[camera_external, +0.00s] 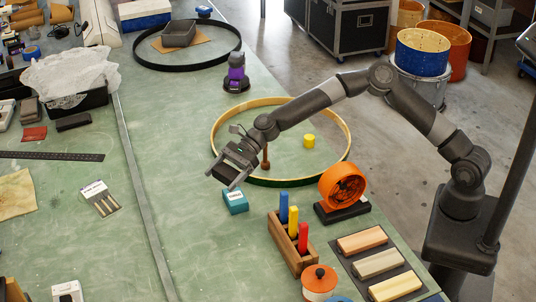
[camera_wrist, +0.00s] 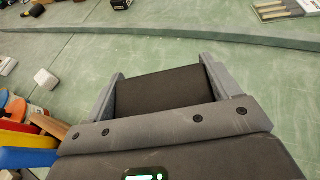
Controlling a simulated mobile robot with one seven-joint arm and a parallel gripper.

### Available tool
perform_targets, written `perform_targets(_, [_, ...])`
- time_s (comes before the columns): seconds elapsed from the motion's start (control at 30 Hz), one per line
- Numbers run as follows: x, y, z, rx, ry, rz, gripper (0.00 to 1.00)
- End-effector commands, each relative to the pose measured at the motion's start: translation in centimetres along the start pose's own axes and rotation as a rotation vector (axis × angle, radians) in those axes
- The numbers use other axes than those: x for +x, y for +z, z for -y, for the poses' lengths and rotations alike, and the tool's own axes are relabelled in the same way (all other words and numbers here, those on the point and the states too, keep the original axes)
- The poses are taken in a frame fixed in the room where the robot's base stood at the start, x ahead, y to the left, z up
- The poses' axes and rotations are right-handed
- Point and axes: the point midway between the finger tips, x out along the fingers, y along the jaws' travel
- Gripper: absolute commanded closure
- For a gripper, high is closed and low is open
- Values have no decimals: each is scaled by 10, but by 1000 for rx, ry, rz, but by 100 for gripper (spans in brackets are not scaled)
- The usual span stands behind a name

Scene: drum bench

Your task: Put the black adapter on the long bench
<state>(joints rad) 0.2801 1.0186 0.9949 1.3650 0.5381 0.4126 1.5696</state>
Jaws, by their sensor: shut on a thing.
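My gripper (camera_external: 228,172) is at the middle of the external view, over the green top of the long bench (camera_external: 190,255). It is shut on the black adapter (camera_external: 222,174), a dark block between the two fingers. In the wrist view the adapter (camera_wrist: 165,90) fills the space between the grey fingers of my gripper (camera_wrist: 162,72), over the green bench top (camera_wrist: 240,65). The adapter looks held above the bench, but the exact gap cannot be told.
A teal box (camera_external: 235,202) is just below the gripper. A wooden hoop (camera_external: 347,135) lies behind it. A wooden block with coloured pegs (camera_external: 290,250) and an orange round device (camera_external: 343,187) stand at the front right.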

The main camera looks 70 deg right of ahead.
Motion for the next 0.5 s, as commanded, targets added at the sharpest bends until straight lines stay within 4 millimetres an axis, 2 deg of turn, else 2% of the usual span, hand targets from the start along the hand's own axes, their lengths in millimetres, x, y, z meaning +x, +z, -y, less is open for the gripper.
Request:
perform_targets(0.03, [18,9,-22,-30,68,1,45])
perform_targets(0.2, [61,31,-93,-127,302,3,45])
perform_targets(0.4, [89,48,-161,-216,519,4,45])
perform_targets(0.5, [96,53,-182,-244,588,4,45])
